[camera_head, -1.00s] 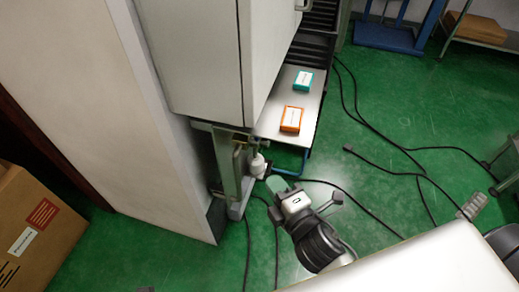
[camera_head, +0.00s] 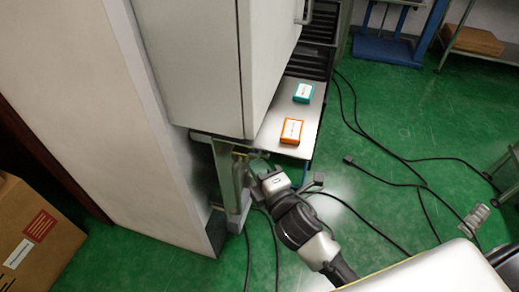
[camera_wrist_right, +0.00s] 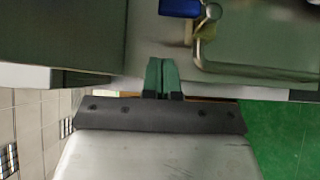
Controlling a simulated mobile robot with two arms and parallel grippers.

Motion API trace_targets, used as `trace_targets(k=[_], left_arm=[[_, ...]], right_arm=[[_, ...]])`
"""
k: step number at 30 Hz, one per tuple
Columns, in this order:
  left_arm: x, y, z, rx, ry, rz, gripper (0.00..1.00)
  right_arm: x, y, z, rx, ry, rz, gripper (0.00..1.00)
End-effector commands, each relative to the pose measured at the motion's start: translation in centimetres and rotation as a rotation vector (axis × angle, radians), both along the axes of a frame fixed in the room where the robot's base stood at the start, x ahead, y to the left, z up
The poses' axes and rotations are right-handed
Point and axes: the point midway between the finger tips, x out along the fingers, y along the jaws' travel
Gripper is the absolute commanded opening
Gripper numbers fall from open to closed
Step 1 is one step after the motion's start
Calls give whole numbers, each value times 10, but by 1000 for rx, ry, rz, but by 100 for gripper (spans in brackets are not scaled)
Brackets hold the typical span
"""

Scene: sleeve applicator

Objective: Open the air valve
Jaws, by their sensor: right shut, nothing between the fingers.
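My right gripper (camera_head: 258,168) is beside the frame leg under the machine cabinet, its green fingers partly hard to make out there. In the right wrist view its two green fingers (camera_wrist_right: 161,77) are together, with nothing between them. A blue part (camera_wrist_right: 180,8), probably the valve handle, is cut off by the top edge of that view, up and right of the fingertips and apart from them. A brass-coloured fitting (camera_wrist_right: 206,30) is beside it. In the head view a small brass-coloured fitting (camera_head: 239,156) shows near the leg, partly hidden by my gripper. My left gripper is not in view.
The machine cabinet (camera_head: 190,65) overhangs the fitting. A metal shelf (camera_head: 270,128) to its right carries an orange box (camera_head: 291,131) and a teal box (camera_head: 303,92). Black cables (camera_head: 385,185) cross the green floor. A cardboard box (camera_head: 35,235) stands at lower left.

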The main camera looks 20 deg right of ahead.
Motion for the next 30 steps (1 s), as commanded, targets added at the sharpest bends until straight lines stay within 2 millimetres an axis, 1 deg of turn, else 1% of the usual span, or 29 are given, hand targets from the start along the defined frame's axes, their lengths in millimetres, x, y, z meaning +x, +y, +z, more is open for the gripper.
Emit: trace_targets(k=[1,3,6,10,15,26,27,30], left_arm=[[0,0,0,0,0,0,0],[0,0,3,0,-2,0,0],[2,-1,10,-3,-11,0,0],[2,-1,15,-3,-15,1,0],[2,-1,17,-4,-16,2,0],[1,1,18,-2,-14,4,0],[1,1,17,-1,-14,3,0],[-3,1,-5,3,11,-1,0]], right_arm=[[12,2,0,0,-4,0,0],[25,5,1,0,-4,1,0],[37,-7,0,-4,-2,0,0],[48,-15,0,-2,-1,1,0],[53,-18,0,1,1,0,0],[53,-19,0,0,1,0,0],[54,-19,1,0,1,0,0],[56,-21,4,-1,1,-1,0]])
